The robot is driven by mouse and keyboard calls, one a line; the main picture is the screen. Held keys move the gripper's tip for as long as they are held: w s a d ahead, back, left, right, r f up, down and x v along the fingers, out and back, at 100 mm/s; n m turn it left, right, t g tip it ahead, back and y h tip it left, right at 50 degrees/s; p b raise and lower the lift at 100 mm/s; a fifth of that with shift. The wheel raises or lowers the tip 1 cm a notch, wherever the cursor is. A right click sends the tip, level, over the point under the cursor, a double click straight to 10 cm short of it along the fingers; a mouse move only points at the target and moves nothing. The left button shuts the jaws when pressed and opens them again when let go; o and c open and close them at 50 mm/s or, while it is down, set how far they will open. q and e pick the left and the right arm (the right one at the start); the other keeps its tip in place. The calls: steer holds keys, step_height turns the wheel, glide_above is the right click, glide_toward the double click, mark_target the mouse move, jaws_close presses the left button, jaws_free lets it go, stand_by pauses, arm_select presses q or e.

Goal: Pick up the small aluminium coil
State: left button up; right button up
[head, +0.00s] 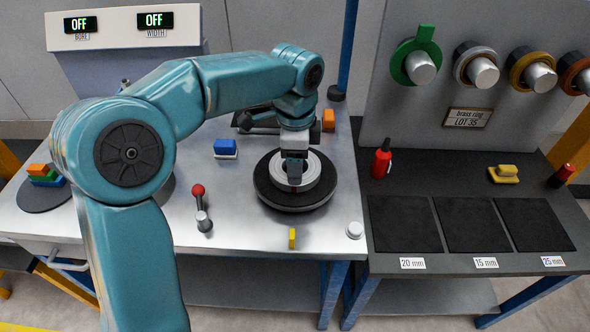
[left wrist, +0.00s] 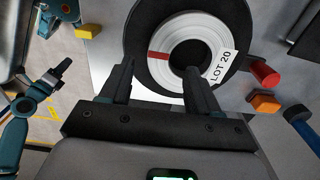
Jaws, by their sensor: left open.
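A pale silver-white coil (head: 314,172) lies flat on a round black turntable (head: 266,192) on the steel bench. In the left wrist view, the coil (left wrist: 167,33) has a red band and a "LOT 20" label. My left gripper (head: 294,178) points down over the coil's near part, and the wrist hides some of the ring.
The right bench holds dark mats (head: 405,222) and a red bottle (head: 382,160). Coloured rings hang on wall pegs, including a silver one (head: 462,68).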

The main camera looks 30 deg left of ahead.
mark_target(311, 178)
arm_select(q)
steer(key=f, duration=0.4)
steer(key=shift+s+b, duration=0.3)
steer(key=shift+b, duration=0.05)
steer(key=shift+w+f, duration=0.15)
steer(key=shift+f, duration=0.1)
steer(key=shift+r, duration=0.1)
steer(key=c, duration=0.3)
jaws_close()
steer(key=shift+r, duration=0.15)
